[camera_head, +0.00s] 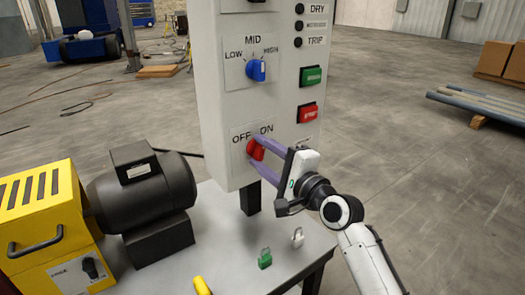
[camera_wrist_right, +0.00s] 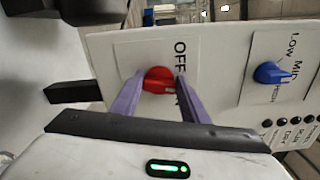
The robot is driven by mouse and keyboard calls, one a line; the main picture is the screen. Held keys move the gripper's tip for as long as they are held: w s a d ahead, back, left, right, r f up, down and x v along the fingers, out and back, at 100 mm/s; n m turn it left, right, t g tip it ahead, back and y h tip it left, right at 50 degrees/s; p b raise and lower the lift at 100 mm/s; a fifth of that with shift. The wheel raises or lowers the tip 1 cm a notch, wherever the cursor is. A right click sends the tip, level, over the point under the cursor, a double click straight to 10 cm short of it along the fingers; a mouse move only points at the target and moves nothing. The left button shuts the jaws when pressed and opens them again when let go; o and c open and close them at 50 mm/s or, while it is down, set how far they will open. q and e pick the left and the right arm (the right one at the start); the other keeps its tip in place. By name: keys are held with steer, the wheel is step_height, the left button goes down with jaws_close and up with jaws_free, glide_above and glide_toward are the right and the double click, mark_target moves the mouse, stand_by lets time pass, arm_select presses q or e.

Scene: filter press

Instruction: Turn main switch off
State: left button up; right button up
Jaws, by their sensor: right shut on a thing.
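The main switch is a red rotary knob (camera_head: 255,150) low on the white control panel (camera_head: 215,90), on a plate lettered OFF and ON. It also shows in the right wrist view (camera_wrist_right: 158,79). My right gripper (camera_head: 257,152) reaches it from the right, with its purple fingers on two sides of the knob. In the right wrist view the fingertips (camera_wrist_right: 159,78) flank the knob and are closed on it. The fingers partly hide the ON lettering. I cannot tell exactly which mark the knob points to. My left gripper is not in view.
Above the switch are a blue knob (camera_head: 256,70) marked LOW, MID and HIGH, a green button (camera_head: 311,75) and a red button (camera_head: 308,113). A black motor (camera_head: 140,190) and yellow unit (camera_head: 42,215) stand left on the table (camera_head: 225,245). A green padlock (camera_head: 265,258) lies in front.

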steer(key=n, duration=0.5)
steer(key=shift+f+n, duration=0.3)
steer(key=n, duration=0.5)
steer(key=shift+d+f+n, duration=0.1)
steer(key=shift+n, duration=0.3)
steer(key=o, duration=1.1)
steer(key=shift+c, duration=0.2)
steer(key=v, duration=1)
steer(key=shift+d, duration=0.1)
